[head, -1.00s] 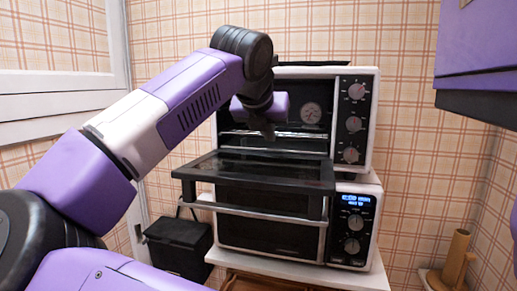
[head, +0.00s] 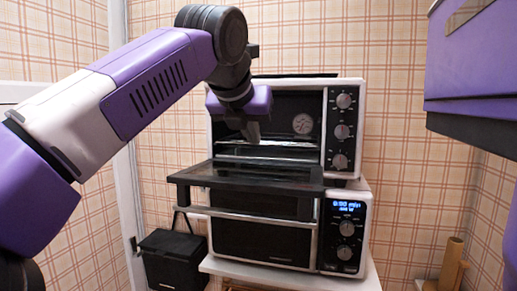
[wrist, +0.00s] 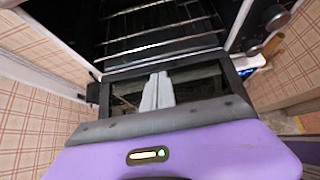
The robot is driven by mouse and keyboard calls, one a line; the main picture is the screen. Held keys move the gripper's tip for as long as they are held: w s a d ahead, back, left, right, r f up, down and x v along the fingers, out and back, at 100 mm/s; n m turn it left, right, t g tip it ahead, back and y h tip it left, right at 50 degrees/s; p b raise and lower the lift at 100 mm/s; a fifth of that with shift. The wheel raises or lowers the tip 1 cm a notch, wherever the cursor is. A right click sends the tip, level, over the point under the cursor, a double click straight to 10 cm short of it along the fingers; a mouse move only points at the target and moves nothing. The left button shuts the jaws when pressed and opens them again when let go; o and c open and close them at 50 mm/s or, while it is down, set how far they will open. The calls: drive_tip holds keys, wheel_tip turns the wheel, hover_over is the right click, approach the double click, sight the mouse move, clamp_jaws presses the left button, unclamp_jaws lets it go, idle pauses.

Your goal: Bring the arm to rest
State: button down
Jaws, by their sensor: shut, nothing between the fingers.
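My gripper (head: 251,131) is in front of the upper toaster oven in the head view, above its lowered door. In the wrist view my gripper's fingers (wrist: 157,92) are together with nothing between them. The upper oven (head: 342,100) is white and black with several knobs on its right side. Its door (head: 245,178) is folded down and open. A wire rack (wrist: 165,35) shows inside the oven in the wrist view. My fingers appear over the door and outside the oven cavity; whether they touch the door I cannot tell.
A second oven (head: 344,235) with a lit blue display stands beneath, on a white stand (head: 300,279). A black box (head: 172,260) with a handle stands to the left. A wooden roll-like object (head: 453,262) is at the lower right. Plaid walls close in behind and on the right.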

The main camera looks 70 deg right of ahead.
drive_tip(key=v, duration=0.5)
drive_tip(key=shift+d, duration=0.1)
